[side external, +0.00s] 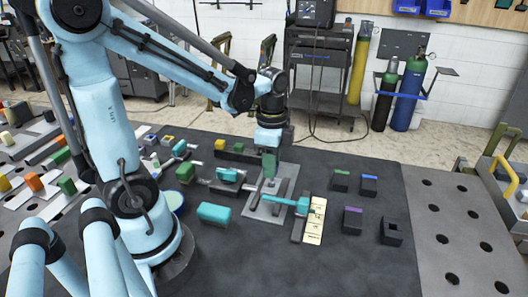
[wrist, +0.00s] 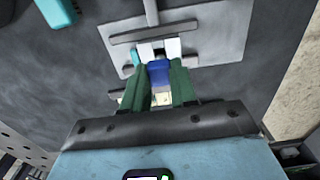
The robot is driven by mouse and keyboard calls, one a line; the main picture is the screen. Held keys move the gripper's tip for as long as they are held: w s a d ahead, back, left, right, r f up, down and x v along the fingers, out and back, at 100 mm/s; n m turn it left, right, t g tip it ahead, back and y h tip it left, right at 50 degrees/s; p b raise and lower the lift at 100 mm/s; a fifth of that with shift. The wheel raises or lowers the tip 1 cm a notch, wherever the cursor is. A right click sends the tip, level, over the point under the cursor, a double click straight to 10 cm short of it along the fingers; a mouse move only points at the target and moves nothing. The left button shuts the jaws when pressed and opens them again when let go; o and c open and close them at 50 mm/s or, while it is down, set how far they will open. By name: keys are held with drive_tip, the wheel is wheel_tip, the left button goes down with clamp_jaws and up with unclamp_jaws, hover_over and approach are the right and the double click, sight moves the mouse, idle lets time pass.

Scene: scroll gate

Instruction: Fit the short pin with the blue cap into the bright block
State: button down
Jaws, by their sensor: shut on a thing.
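My gripper (side external: 269,165) points down over a light grey plate (side external: 262,212). In the wrist view its green fingers (wrist: 160,84) are shut on a blue piece (wrist: 160,73), which looks like the blue cap of the short pin. The pin's shaft is hidden below the cap. Just beyond the cap, bright white block faces (wrist: 173,47) stand on either side of a dark gap, on the plate. I cannot tell whether the pin touches or enters the bright block. In the side view the fingers and a teal part hide this spot.
A teal handle (side external: 285,203) reaches across the plate's right side. A pale marked strip (side external: 314,222) lies right of it. Dark blocks with green (side external: 341,181), blue (side external: 369,186) and purple (side external: 352,220) marks, and a black holed block (side external: 391,232), stand further right. A teal block (side external: 214,213) lies left.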

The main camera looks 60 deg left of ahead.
drive_tip(key=shift+f, duration=1.85)
idle(0.9)
drive_tip(key=c, duration=0.8)
unclamp_jaws()
drive_tip(key=shift+o, duration=0.3)
drive_tip(key=o, duration=0.4)
drive_tip(key=shift+r, duration=0.1)
drive_tip(key=shift+r, duration=3.4)
